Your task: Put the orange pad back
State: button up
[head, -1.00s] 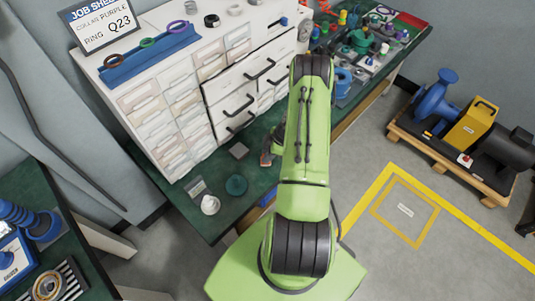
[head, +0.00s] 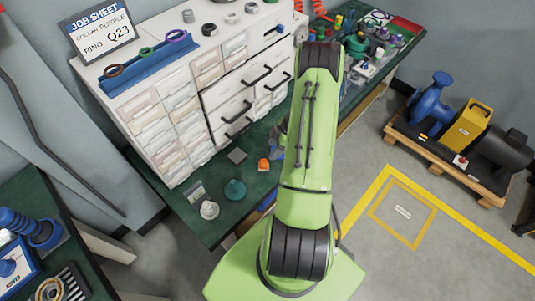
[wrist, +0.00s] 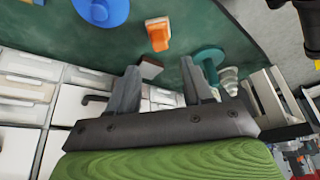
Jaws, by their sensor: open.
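The orange pad (head: 263,165) is a small block on the green bench top, in front of the drawer cabinet. In the wrist view the orange pad (wrist: 158,36) shows a paler end and lies beyond my fingertips. My gripper (wrist: 158,78) is open, with nothing between its fingers. In the head view my gripper (head: 277,150) is mostly hidden behind my green arm, just right of the pad. A flat dark grey square (head: 237,155) lies on the bench to the left of the pad.
A teal round piece (head: 235,189) and a white piece (head: 209,209) stand near the bench's front left. The white drawer cabinet (head: 215,90) rises behind. A blue round thing (wrist: 100,10) is near the pad in the wrist view. Many small parts crowd the bench's right end.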

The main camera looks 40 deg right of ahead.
jog(key=w+a+r+m+h, duration=0.15)
jog(key=a+r, duration=0.45)
jog(key=r, duration=0.6)
jog(key=w+a+r+m+h, duration=0.15)
jog(key=a+r, duration=0.45)
jog(key=r, duration=0.7)
jog(key=s+a+r+m+t, duration=0.1)
jog(key=s+a+r+m, duration=0.2)
jog(key=s+a+r, duration=0.2)
jog(key=s+a+r+m+t, duration=0.1)
jog(key=s+a+r+m, duration=0.2)
jog(key=s+a, duration=0.6)
notch_tip(320, 180, up, 3)
jog(key=shift+s+f+h, duration=0.15)
jog(key=shift+s+h, duration=0.15)
jog(key=shift+s, duration=0.7)
